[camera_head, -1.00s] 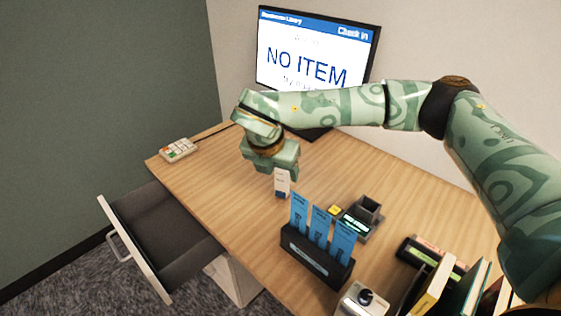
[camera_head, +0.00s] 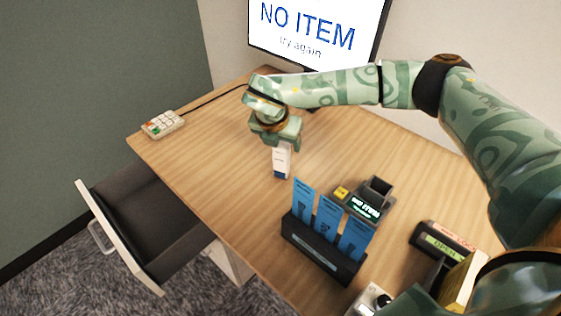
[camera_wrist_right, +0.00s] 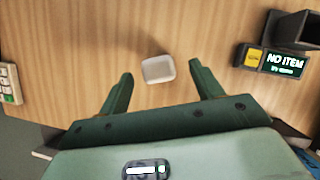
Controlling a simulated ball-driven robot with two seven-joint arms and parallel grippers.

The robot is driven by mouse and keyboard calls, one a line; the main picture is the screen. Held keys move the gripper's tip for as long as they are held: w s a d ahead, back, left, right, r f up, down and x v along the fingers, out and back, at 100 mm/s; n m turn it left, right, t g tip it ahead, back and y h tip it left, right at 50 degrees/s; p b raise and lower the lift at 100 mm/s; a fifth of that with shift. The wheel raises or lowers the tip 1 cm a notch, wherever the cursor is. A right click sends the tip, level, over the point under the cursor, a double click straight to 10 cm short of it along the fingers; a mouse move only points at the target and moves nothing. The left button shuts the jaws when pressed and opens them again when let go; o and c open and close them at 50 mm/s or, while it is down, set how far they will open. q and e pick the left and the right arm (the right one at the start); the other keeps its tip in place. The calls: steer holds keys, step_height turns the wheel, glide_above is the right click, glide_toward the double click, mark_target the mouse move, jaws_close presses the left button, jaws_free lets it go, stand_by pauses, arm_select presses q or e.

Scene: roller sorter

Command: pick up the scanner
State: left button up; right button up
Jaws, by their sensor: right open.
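A small white upright device with a dark blue lower end, which looks like the scanner (camera_head: 281,163), is on the desk in the head view. My right gripper (camera_head: 283,140) is just above it, pointing down, and hides its upper part. In the right wrist view the white rounded top of the scanner (camera_wrist_right: 158,69) lies between the two spread green fingers, with a gap to each. My right gripper is open and holds nothing. My left gripper is not in view.
A black holder with blue cards (camera_head: 322,255) and a small display unit with an empty dark cradle (camera_head: 376,190) stand to the right. A keypad (camera_head: 163,124) sits at the left. The monitor (camera_head: 310,30) is behind.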

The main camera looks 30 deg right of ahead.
mark_target(281, 144)
steer(key=b+x, duration=0.2)
steer(key=x, duration=0.3)
steer(key=shift+w+f, duration=0.2)
steer(key=shift+f, duration=0.05)
steer(key=shift+r, duration=0.15)
steer(key=shift+s, duration=0.1)
steer(key=c, duration=1.1)
steer(key=shift+c, duration=0.2)
steer(key=shift+r, duration=0.1)
